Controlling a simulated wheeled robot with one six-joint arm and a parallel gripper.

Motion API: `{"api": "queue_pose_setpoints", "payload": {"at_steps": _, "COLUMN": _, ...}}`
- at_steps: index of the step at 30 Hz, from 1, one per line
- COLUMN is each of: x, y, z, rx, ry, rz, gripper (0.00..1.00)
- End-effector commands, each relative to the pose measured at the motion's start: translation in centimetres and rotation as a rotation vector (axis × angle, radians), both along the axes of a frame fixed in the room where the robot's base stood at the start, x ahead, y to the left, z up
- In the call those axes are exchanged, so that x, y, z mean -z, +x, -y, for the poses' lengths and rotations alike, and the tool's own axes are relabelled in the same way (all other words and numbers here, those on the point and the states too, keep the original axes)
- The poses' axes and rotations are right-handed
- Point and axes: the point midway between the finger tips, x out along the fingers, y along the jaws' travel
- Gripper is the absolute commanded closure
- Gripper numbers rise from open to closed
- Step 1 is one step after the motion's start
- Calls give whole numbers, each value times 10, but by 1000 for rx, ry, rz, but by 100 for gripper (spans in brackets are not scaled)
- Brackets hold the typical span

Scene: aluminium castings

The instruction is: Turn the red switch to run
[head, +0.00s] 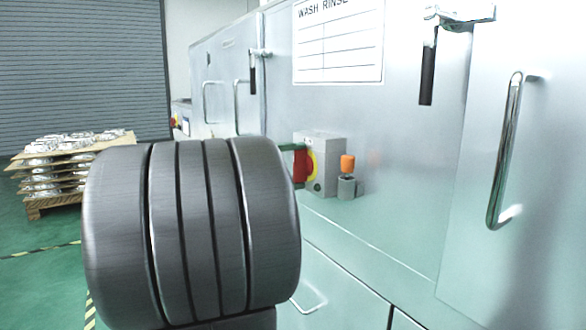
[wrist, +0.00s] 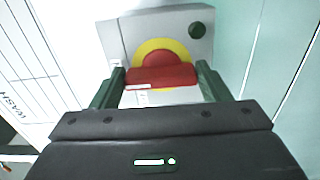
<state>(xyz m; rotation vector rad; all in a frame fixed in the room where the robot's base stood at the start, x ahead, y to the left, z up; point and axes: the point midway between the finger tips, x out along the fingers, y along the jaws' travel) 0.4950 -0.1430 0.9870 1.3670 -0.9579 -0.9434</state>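The red switch (head: 302,166) has a bar-like handle on a yellow round plate, set on a grey box (head: 324,150) on the machine's front. In the wrist view the red handle (wrist: 160,77) lies crosswise, with the yellow disc (wrist: 143,53) behind it. My gripper (wrist: 160,80) has its two dark green fingers wide apart, one by each end of the handle. Whether they touch the ends I cannot tell. In the head view one green finger (head: 292,147) shows near the top of the handle; my dark wrist hides the rest. The switch's position marks are not readable.
An orange-topped knob (head: 347,165) stands right of the switch box. A long door handle (head: 505,150) and a black-gripped latch (head: 428,70) stick out further right. A pallet stack of castings (head: 70,165) stands at left on the green floor.

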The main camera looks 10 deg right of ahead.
Motion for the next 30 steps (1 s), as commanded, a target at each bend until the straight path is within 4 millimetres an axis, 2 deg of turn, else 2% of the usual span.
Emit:
{"api": "queue_pose_setpoints", "payload": {"at_steps": 1, "x": 1, "y": 0, "z": 0, "rx": 1, "ry": 2, "rz": 0, "gripper": 21}}
{"api": "queue_pose_setpoints", "payload": {"at_steps": 3, "x": 1, "y": 0, "z": 0, "rx": 0, "ry": 1, "rz": 0, "gripper": 9}}
{"api": "queue_pose_setpoints", "payload": {"at_steps": 14, "x": 0, "y": -1, "z": -3, "rx": -1, "ry": 0, "rz": 0, "gripper": 9}}
{"api": "queue_pose_setpoints", "payload": {"at_steps": 20, "x": -1, "y": -8, "z": -24, "rx": -5, "ry": 1, "rz": -2, "gripper": 9}}
{"api": "queue_pose_setpoints", "payload": {"at_steps": 30, "x": -2, "y": -27, "z": -78, "rx": -6, "ry": 0, "rz": -1, "gripper": 9}}
